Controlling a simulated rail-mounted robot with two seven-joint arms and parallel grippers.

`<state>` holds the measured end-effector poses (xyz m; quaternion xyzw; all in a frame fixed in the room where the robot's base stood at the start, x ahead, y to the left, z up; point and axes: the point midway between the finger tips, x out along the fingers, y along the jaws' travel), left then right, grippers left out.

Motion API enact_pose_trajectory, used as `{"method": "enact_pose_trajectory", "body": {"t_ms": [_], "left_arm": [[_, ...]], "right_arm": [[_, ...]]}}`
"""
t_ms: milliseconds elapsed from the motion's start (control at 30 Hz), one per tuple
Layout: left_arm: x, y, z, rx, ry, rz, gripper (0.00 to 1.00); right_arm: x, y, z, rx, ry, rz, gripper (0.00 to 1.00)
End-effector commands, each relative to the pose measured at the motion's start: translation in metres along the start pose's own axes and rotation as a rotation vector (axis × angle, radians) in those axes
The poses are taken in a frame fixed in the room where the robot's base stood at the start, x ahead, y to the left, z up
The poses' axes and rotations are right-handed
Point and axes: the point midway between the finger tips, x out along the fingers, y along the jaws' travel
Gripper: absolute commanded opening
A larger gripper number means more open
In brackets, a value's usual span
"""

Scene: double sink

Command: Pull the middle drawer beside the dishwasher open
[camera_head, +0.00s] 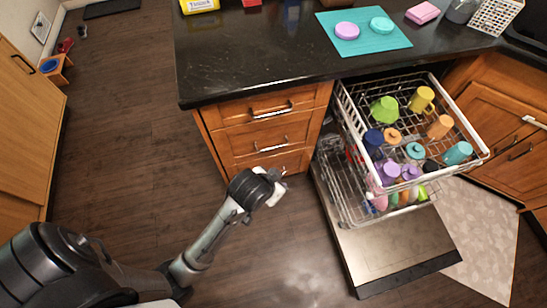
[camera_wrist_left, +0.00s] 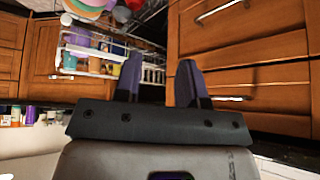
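A wooden stack of three drawers stands left of the dishwasher (camera_head: 402,258). The middle drawer (camera_head: 240,142) has a metal bar handle and looks closed, as do the top drawer (camera_head: 235,113) and the bottom drawer (camera_head: 255,163). My left gripper (camera_head: 277,190) is in front of the stack, low by the bottom drawer in the picture, apart from the handles. The left wrist view looks upside down. There my left gripper's two dark fingers (camera_wrist_left: 159,75) are spread with nothing between them, and drawer fronts with handles (camera_wrist_left: 228,98) lie to their right. My right gripper is not in view.
The dishwasher is open, its upper rack (camera_head: 345,110) pulled out with several colored cups. A dark countertop (camera_head: 240,65) overhangs the drawers and holds a teal mat (camera_head: 335,18). The wooden floor (camera_head: 125,130) left of the stack is clear.

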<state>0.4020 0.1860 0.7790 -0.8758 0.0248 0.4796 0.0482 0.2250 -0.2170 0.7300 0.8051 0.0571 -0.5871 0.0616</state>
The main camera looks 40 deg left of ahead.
Motion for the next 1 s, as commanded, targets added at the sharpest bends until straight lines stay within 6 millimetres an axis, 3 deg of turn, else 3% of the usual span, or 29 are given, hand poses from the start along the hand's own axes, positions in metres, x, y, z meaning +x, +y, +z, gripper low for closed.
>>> {"method": "enact_pose_trajectory", "body": {"t_ms": [33,100,200,300,567,733,1000], "left_arm": [[0.045,0.002,0.006,0.002,-0.015,-0.044,0.37],[0.089,0.000,0.006,0.016,-0.044,-0.137,0.37],[0.146,-0.007,0.009,0.072,-0.098,-0.319,0.37],[0.181,-0.016,0.017,0.177,-0.154,-0.512,0.37],[0.217,-0.034,0.043,0.551,-0.216,-0.900,0.37],[0.219,-0.038,0.036,0.716,-0.170,-1.038,0.37],[0.219,-0.042,0.017,0.787,-0.087,-1.086,0.37]], "right_arm": [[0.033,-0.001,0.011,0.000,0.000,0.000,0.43],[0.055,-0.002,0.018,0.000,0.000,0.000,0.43],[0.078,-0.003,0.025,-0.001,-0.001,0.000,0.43],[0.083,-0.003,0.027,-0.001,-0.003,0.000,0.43],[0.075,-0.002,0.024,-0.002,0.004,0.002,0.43],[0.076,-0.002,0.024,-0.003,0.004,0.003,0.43],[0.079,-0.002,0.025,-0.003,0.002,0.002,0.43]]}}
